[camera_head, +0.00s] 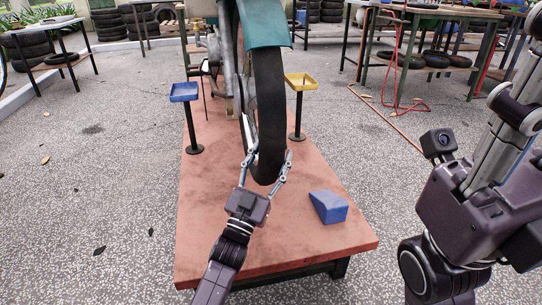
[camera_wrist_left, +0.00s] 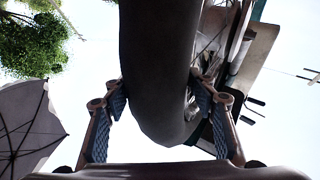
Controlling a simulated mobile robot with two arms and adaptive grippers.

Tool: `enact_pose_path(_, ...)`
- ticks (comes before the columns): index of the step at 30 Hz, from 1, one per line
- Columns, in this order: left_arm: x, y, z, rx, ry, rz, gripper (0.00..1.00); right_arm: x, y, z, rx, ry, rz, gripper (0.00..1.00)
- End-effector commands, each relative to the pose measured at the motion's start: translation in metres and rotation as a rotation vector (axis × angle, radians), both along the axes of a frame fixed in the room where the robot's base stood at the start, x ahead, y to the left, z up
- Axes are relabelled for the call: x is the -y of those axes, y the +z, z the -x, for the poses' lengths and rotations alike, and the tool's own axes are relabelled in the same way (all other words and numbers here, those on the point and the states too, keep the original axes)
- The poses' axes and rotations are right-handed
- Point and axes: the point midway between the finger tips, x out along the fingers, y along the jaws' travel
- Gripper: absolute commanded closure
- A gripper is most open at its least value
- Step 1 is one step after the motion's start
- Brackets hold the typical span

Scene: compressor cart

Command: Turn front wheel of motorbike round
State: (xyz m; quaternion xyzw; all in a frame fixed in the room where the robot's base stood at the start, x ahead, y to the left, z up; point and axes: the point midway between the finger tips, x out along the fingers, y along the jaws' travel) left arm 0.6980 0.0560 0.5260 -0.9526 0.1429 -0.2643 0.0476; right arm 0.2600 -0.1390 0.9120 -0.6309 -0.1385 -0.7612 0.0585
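My left gripper (camera_head: 269,160) reaches up from the front, with one finger on each side of the tyre's lower part. My right gripper (camera_head: 515,105) is large and close at the right edge, away from the motorbike. Its fingertips are cut off or overlapped, so its opening is unclear.
A blue wedge (camera_head: 328,207) lies on the platform right of the wheel. A blue tray stand (camera_head: 184,92) and a yellow tray stand (camera_head: 301,81) flank the wheel. Tables with tyres (camera_head: 435,60) stand behind. The speckled floor around the platform is mostly clear.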

Motion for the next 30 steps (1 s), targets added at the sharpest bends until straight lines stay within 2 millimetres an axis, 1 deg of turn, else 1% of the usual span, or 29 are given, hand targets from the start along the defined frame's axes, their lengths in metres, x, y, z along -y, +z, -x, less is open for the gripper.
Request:
enact_pose_path(1,0.0,0.0,0.0,0.0,0.0,0.0,0.4,0.0,0.0,0.0,0.001,0.0,0.0,0.63)
enact_pose_path(2,0.0,0.0,0.0,0.0,0.0,0.0,0.36,0.0,0.0,0.0,0.001,0.0,0.0,0.63)
enact_pose_path(3,0.0,0.0,0.0,0.0,0.0,-0.001,0.36,0.0,0.0,0.0,0.001,0.0,0.0,0.63)
enact_pose_path(11,0.0,0.0,0.001,0.0,0.0,-0.001,0.36,0.0,-0.001,-0.002,-0.006,0.0,-0.002,0.63)
enact_pose_path(14,-0.002,-0.005,0.006,-0.002,0.001,-0.001,0.36,0.0,-0.001,-0.002,-0.006,0.0,-0.002,0.63)
enact_pose_path(17,-0.007,-0.013,0.019,-0.003,0.001,-0.003,0.36,0.0,-0.001,-0.001,-0.004,0.0,-0.001,0.63)
enact_pose_path(24,-0.022,-0.038,0.062,-0.004,0.0,-0.002,0.36,0.0,0.0,-0.001,-0.003,0.0,0.0,0.63)
enact_pose_path(30,-0.032,-0.054,0.088,-0.003,0.001,-0.002,0.36,0.0,0.0,-0.001,-0.002,0.0,0.0,0.63)
